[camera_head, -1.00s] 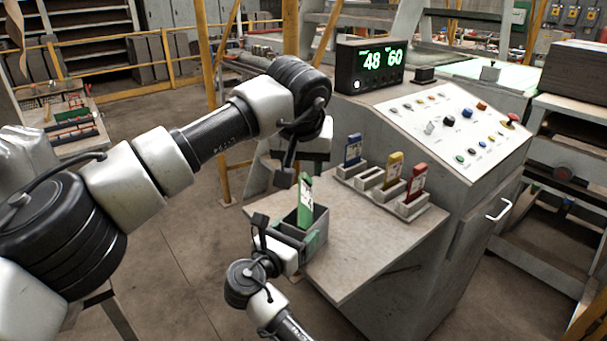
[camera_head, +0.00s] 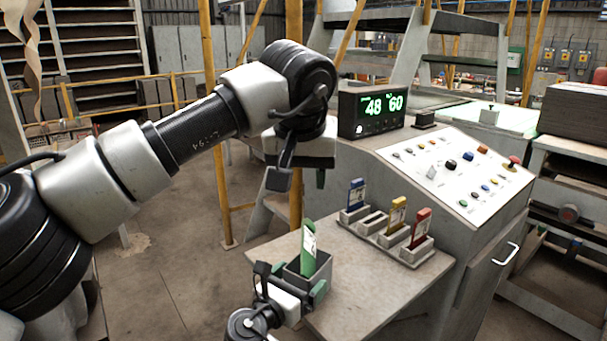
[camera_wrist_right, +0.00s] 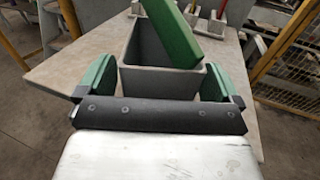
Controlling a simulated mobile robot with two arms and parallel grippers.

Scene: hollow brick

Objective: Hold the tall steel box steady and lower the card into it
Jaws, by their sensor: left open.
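The grey steel box (camera_head: 322,272) stands at the near corner of the console's shelf. A green card (camera_head: 308,245) with a white label stands in it, tilted, its upper part above the rim and its lower end hidden. In the right wrist view the card (camera_wrist_right: 172,35) leans across the open box (camera_wrist_right: 150,80). My right gripper (camera_head: 295,281) has its green pads against two opposite sides of the box; they also show in the right wrist view (camera_wrist_right: 162,78). My left gripper (camera_head: 299,180) is open and empty, above and clear of the card.
A grey slotted rack (camera_head: 375,238) on the shelf (camera_head: 390,290) holds a blue card (camera_head: 356,193), a yellow card (camera_head: 397,215) and a red card (camera_head: 421,226); one slot is empty. Behind stands the console with buttons (camera_head: 455,165) and a green-lit display (camera_head: 372,108).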

